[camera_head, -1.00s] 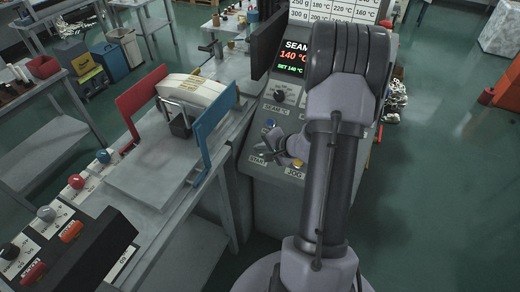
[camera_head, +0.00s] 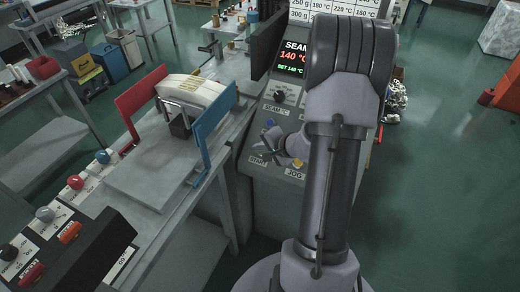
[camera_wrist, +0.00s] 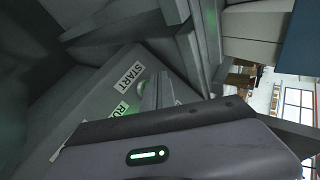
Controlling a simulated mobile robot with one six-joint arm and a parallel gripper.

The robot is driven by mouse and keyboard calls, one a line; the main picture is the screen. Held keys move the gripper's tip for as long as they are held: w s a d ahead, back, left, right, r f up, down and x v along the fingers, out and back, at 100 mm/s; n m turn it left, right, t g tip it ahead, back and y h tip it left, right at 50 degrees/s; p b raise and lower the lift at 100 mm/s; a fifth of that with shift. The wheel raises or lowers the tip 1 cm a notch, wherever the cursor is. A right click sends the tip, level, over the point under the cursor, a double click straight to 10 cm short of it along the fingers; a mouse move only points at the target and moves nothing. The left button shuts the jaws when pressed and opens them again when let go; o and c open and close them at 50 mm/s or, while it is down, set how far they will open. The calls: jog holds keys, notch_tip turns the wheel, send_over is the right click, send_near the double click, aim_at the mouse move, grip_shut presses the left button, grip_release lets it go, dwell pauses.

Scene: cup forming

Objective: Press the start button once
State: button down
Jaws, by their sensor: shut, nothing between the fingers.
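The START label (camera_head: 257,161) is on the sloped panel of the grey machine, left of the JOG label. It also shows in the wrist view (camera_wrist: 127,75). Beside it there, a pale green rounded part (camera_wrist: 142,87), apparently the start button, is partly hidden by my fingers. My gripper (camera_head: 262,152) is shut and empty, low over the panel just above the START label. In the wrist view my gripper (camera_wrist: 155,85) is right beside the rounded part. I cannot tell whether it touches or presses it.
A blue button (camera_head: 269,123) and a black knob (camera_head: 279,96) are higher on the panel. The display (camera_head: 294,57) reads SEAM 140 °C. A yellow button (camera_head: 298,163) sits right of my gripper. Left is a bench with red (camera_head: 141,100) and blue (camera_head: 213,122) upright plates.

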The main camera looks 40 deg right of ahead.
jog(key=a+r, duration=0.1)
jog(key=r, duration=0.1)
jog(key=s+a+r, duration=0.1)
jog(key=r, duration=0.1)
jog(key=shift+s+a, duration=0.1)
jog(key=shift+a, duration=0.25)
dwell(0.7)
